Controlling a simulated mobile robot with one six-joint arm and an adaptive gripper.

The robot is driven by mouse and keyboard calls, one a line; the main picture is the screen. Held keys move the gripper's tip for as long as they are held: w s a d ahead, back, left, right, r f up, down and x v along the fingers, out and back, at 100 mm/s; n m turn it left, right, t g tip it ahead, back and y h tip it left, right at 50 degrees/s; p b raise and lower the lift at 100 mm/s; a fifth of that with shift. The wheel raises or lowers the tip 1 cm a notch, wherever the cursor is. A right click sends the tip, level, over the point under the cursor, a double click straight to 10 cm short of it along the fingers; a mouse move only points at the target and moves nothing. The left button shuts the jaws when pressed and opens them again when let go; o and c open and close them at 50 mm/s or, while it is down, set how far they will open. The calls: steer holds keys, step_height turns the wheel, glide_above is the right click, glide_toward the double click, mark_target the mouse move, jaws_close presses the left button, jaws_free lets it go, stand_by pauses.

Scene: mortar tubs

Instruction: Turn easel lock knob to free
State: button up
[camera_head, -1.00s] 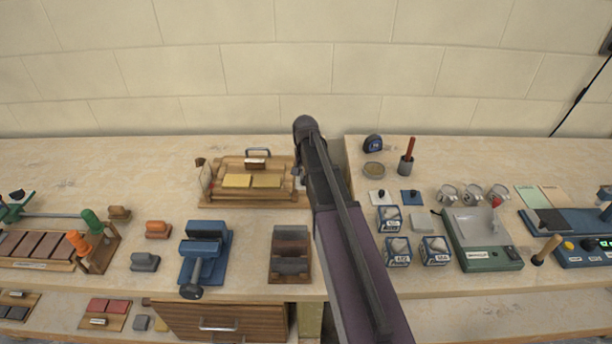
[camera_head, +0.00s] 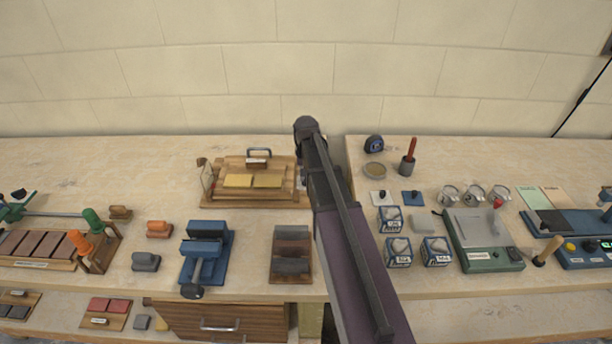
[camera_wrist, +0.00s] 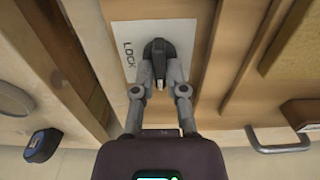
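The wooden easel (camera_head: 225,192) stands at the back of the left bench, and it also fills much of the wrist view (camera_wrist: 215,60). Its dark lock knob (camera_wrist: 157,48) sits on a pale plate (camera_wrist: 183,32) marked LOCK to the left of the knob. My gripper (camera_wrist: 158,72) has one finger on each side of the knob, and they appear closed on it. In the head view my arm hides the knob and the gripper tips.
A gap separates the left bench from the right one. Blue-and-white boxes (camera_head: 398,252) and a green scale (camera_head: 485,258) stand on the right bench.

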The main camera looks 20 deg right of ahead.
steer(key=shift+o, duration=1.4)
steer(key=shift+m, duration=0.5)
steer(key=m, duration=0.3)
steer(key=shift+d, duration=0.1)
steer(key=m, duration=0.4)
steer(key=shift+s+d, duration=0.1)
steer(key=m, duration=0.5)
steer(key=shift+s, duration=0.2)
steer(key=m, duration=0.5)
steer(key=shift+s, duration=0.15)
step_height(320, 180, up, 14)
steer(key=p, duration=1.4)
steer(key=shift+f, duration=0.1)
